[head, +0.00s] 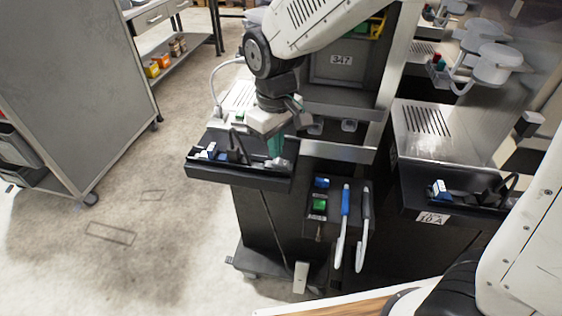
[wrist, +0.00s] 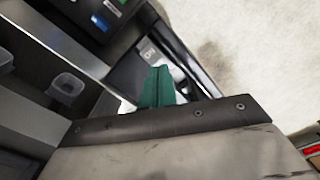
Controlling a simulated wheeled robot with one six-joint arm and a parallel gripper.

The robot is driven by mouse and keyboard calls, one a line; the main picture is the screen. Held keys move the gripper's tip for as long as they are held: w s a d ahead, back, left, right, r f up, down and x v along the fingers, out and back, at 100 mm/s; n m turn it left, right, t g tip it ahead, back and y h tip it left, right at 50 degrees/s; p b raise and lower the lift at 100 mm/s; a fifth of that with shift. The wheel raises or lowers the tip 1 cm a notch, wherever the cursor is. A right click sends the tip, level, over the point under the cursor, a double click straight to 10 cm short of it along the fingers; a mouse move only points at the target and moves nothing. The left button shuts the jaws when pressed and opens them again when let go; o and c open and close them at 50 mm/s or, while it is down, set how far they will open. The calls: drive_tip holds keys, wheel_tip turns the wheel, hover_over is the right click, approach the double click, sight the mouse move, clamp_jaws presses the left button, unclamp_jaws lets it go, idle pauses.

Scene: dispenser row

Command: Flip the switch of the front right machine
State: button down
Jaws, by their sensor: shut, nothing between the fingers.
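A dark machine (head: 262,215) stands at the middle of the head view. Its front panel has a blue switch (head: 321,183), a green switch (head: 319,205) and a small metal lever below them. My gripper (head: 275,148) points down at the tray on this machine, above and left of the panel; its green fingers are together and hold nothing. The fingers (wrist: 160,88) also show in the wrist view, with part of a dark panel (wrist: 105,14) at the top. A second machine (head: 440,130) stands at the right; its lower front is partly hidden by my body. I cannot tell which switch is the task's.
A black tray (head: 235,175) with small items juts from the middle machine. A blue-handled and a grey-handled tool (head: 345,215) hang beside the panel. Another tray (head: 460,205) is on the right machine. A grey cabinet (head: 75,80) stands left; the floor between is clear.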

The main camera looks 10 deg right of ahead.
sight(276, 161)
drive_tip(key=shift+f, duration=0.95)
idle(0.4)
drive_tip(key=shift+r, duration=3.5)
drive_tip(key=s+d+r+m, duration=0.3)
drive_tip(key=s+d+m, duration=0.1)
drive_tip(key=s+d, duration=0.5)
drive_tip(key=s+d+r+m+t, duration=0.1)
drive_tip(key=s+d+r+m, duration=0.2)
drive_tip(key=s+d, duration=0.7)
drive_tip(key=shift+s+d+m, duration=0.25)
drive_tip(key=shift+d+m, duration=0.25)
drive_tip(key=shift+d, duration=0.4)
